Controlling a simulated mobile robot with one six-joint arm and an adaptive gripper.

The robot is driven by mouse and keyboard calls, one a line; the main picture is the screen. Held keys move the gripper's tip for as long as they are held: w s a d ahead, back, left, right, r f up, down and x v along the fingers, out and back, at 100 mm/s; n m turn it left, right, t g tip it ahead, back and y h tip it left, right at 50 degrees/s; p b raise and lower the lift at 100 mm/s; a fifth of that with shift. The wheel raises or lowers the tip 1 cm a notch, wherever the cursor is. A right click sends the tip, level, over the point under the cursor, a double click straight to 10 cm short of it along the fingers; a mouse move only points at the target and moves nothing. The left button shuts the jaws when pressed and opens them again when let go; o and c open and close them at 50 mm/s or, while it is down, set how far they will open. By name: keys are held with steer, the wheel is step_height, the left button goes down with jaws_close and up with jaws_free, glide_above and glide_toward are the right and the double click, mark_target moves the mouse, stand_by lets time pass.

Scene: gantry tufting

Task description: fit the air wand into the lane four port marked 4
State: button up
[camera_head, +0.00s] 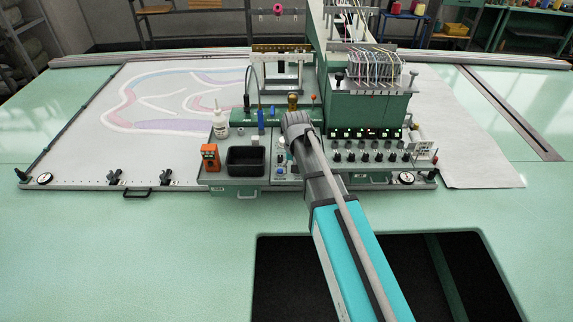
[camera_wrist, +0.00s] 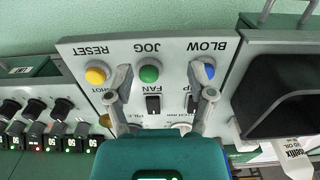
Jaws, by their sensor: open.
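I cannot pick out the air wand for certain. A green rack in the head view (camera_head: 277,116) holds several upright tools, including a blue one (camera_head: 261,122) and a brass-topped one (camera_head: 293,102). I cannot read a port marked 4 in either view. A row of black knobs (camera_head: 364,157) lies below lit displays on the machine front. My gripper (camera_wrist: 163,92) is open and empty in the wrist view, its fingers spread over a grey panel (camera_wrist: 178,55) with yellow, green and blue buttons labelled RESET, JOG and BLOW. In the head view my arm hides the gripper and part of the console.
A black open bin (camera_head: 245,160), an orange box (camera_head: 210,157) and a white bottle (camera_head: 220,123) stand left of my arm. The green machine head (camera_head: 368,108) with threads rises to the right. A white cloth (camera_head: 90,125) covers the left table.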

steer(key=shift+s+d+f+b, duration=0.85)
steer(key=shift+s+d+f, duration=0.3)
steer(key=shift+s, duration=0.1)
steer(key=shift+r, duration=0.1)
steer(key=s+d+f, duration=0.1)
steer(key=s+d, duration=0.8)
steer(key=s, duration=0.4)
steer(key=shift+s+b, duration=0.25)
steer(key=shift+b, duration=0.2)
